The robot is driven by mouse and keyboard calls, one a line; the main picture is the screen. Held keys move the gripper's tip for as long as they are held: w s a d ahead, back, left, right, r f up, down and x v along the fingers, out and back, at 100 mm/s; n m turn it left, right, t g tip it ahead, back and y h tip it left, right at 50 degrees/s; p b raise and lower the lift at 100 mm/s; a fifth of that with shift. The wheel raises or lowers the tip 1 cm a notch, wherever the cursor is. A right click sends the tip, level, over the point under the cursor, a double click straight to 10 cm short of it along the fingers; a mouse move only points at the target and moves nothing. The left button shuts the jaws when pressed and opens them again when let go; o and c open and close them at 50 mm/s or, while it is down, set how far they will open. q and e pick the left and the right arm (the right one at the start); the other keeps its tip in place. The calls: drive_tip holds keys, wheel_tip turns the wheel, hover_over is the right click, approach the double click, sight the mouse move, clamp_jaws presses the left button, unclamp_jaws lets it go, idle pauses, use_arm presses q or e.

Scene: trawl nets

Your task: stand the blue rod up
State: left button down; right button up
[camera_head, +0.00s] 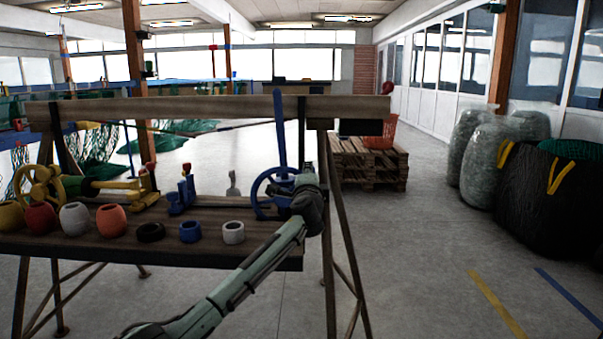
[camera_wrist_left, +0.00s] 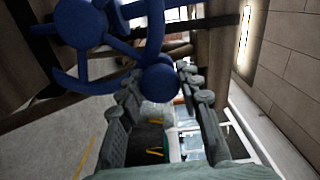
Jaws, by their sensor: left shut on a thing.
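The blue rod (camera_head: 280,128) stands close to upright at the right end of the wooden bench, its top above the rear beam. Its foot is at the blue wheel (camera_head: 264,187), where arm and wheel partly hide it. The wheel's hub and spokes also show in the left wrist view (camera_wrist_left: 84,24). My left gripper (camera_head: 308,188) is at the right side of the wheel. In the left wrist view its fingers (camera_wrist_left: 165,112) are shut on the round blue knob (camera_wrist_left: 160,83) at the wheel's rim. My right gripper is not in view.
The bench (camera_head: 130,230) carries a row of several round pots, a yellow wheel (camera_head: 38,188) and a small blue fitting (camera_head: 182,195). A wooden beam (camera_head: 200,108) crosses behind. Pallets (camera_head: 368,165) and large bags (camera_head: 545,190) stand at the right. The floor between is clear.

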use_arm(q)
drive_tip(key=shift+d+f+m, duration=0.35)
drive_tip(key=shift+d+m, duration=0.1)
drive_tip(key=shift+m, duration=0.05)
drive_tip(key=c, duration=1)
unclamp_jaws()
drive_tip(key=shift+c, duration=0.2)
drive_tip(key=shift+s+a, duration=0.1)
drive_tip(key=s, duration=1.2)
drive_tip(key=shift+a, duration=0.2)
